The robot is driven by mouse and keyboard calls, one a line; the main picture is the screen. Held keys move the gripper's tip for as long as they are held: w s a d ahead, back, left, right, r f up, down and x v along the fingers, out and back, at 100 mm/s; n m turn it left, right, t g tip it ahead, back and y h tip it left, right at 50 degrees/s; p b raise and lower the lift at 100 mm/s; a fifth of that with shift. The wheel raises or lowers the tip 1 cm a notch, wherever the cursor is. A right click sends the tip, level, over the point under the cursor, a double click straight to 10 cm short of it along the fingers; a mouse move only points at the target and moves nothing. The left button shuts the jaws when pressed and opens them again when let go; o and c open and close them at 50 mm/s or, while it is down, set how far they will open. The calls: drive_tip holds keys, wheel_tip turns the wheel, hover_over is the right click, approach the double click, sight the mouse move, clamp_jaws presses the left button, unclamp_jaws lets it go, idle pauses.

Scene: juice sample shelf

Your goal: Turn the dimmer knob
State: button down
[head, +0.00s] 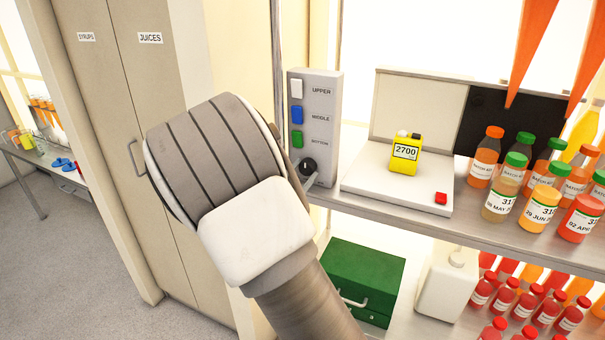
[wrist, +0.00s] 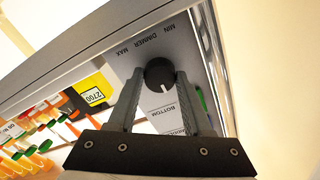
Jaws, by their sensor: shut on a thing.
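The dimmer knob (wrist: 159,72) is a round black knob with a white mark. In the wrist view the mark points toward the BOTTOM label, away from the MIN DIMMER MAX lettering. My gripper (wrist: 160,80) has one finger on each side of the knob and is shut on it. The knob (head: 309,165) sits low on the grey switch panel (head: 326,130) in the head view, below a white, a blue and a green switch. My arm hides most of the gripper in that view.
A white device (head: 390,191) with a red button stands right of the panel, bearing a yellow 2700 container (head: 405,153). Several juice bottles crowd the shelf (head: 470,226) farther right. A green box (head: 362,270) and a white jug (head: 447,285) stand below. Tall cabinet doors (head: 155,60) are at left.

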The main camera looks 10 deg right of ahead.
drive_tip(key=shift+f+m+b, duration=0.15)
drive_tip(key=shift+m+b, duration=0.15)
drive_tip(key=shift+b, duration=0.3)
drive_tip(key=shift+f+m+b, duration=0.15)
drive_tip(key=shift+m+b, duration=0.45)
drive_tip(key=shift+b, duration=0.55)
drive_tip(key=m+b, duration=0.2)
drive_tip(key=b, duration=0.2)
drive_tip(key=shift+f+b, duration=0.1)
drive_tip(key=shift+b, duration=0.2)
drive_tip(key=m+b, duration=0.2)
drive_tip(key=b, duration=0.2)
drive_tip(key=shift+m, duration=0.4)
drive_tip(key=m+b, duration=0.1)
drive_tip(key=b, duration=0.1)
drive_tip(key=m+b, duration=0.1)
drive_tip(key=b, duration=0.1)
drive_tip(key=shift+r+m, duration=0.35)
drive_tip(key=shift+m, duration=0.05)
drive_tip(key=shift+r, duration=0.1)
drive_tip(key=shift+c, duration=1.6)
unclamp_jaws()
